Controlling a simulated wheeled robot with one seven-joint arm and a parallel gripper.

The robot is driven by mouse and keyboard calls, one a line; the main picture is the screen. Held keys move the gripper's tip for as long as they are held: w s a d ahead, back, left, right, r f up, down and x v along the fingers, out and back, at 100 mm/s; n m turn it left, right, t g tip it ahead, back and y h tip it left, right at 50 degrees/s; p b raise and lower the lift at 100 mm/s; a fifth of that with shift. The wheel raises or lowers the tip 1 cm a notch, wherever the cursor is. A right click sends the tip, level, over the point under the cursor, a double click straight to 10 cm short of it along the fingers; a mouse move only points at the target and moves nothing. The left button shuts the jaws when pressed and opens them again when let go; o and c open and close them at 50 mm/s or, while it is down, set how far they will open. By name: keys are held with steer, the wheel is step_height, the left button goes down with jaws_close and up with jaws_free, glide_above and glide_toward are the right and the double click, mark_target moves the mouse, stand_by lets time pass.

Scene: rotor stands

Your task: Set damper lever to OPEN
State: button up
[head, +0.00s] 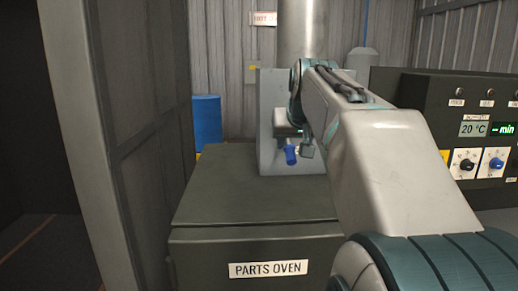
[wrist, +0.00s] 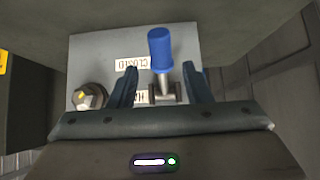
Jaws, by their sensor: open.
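The damper lever has a blue grip (wrist: 160,50) on a metal stem, mounted on a grey plate (wrist: 90,55). In the wrist view my gripper (wrist: 160,70) is open, with one dark finger on each side of the stem just below the blue grip. Gaps show on both sides, so the fingers do not appear to touch it. In the head view the blue grip (head: 291,155) shows below my wrist, which hides most of the lever.
A hex-shaped metal knob (wrist: 90,96) sits on the plate left of my fingers. The parts oven (head: 255,205) stands below, with a duct (head: 305,30) rising behind. A control panel (head: 450,110) is at right, a wall panel (head: 140,110) at left, and a blue barrel (head: 207,120) behind.

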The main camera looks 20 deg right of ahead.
mark_target(290, 148)
steer(key=shift+p+x, duration=0.3)
steer(key=shift+x, duration=2.3)
steer(key=shift+a, duration=0.1)
jaws_close()
steer(key=shift+r, duration=0.1)
